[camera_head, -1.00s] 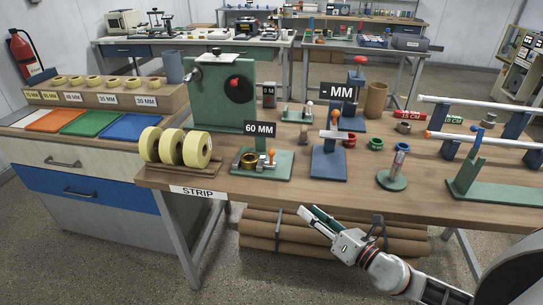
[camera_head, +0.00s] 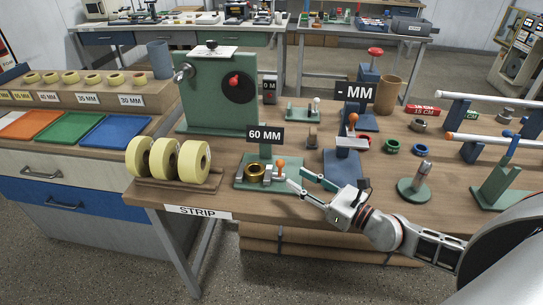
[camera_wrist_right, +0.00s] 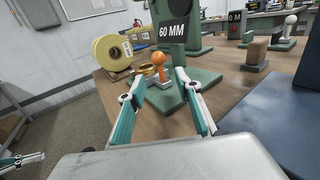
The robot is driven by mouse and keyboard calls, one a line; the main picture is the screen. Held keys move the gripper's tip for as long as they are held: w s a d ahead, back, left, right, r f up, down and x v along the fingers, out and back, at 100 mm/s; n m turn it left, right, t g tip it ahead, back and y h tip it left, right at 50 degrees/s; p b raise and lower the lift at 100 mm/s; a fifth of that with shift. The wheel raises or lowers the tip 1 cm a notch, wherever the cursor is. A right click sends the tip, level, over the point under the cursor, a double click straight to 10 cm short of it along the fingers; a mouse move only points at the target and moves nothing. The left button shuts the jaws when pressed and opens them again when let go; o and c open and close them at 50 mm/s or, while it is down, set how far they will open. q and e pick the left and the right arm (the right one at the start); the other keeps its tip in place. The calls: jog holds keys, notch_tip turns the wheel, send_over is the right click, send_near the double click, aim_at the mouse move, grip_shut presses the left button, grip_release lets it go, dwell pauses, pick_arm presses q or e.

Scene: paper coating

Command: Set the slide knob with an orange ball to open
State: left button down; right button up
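The slide knob with an orange ball (camera_head: 281,163) stands upright on a green base (camera_head: 245,184) under the 60 MM sign, beside a brass ring. It also shows near the middle of the right wrist view (camera_wrist_right: 158,60). My right gripper (camera_head: 299,177) is open and empty, its fingers pointing at the knob from the right. In the right wrist view, the knob appears between and just beyond the fingertips (camera_wrist_right: 159,78), apparently apart from them. My left gripper is not in the head view. Part of what looks like it (camera_wrist_right: 22,160) shows at the lower left of the right wrist view, its opening unclear.
Yellow tape rolls (camera_head: 168,160) stand left of the green base. A blue stand (camera_head: 342,165) with another orange ball (camera_head: 352,118) is close on the right. A green-based post (camera_head: 414,188) stands farther right. The green machine (camera_head: 215,95) is behind.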

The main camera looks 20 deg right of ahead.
aim_at(280, 168)
jog(key=shift+w, duration=0.25)
jog(key=shift+w+a+r, duration=0.2)
jog(key=shift+w, duration=0.1)
jog(key=p+x, duration=0.1)
jog(key=x, duration=0.4)
jog(key=shift+w+a, duration=0.1)
jog(key=shift+w, duration=0.1)
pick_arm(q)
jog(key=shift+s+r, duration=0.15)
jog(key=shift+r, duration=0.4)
pick_arm(e)
jog(key=shift+w+a+f, duration=0.1)
jog(key=shift+w+a, duration=0.2)
jog(key=shift+w, duration=0.35)
jog(key=shift+c, duration=0.4)
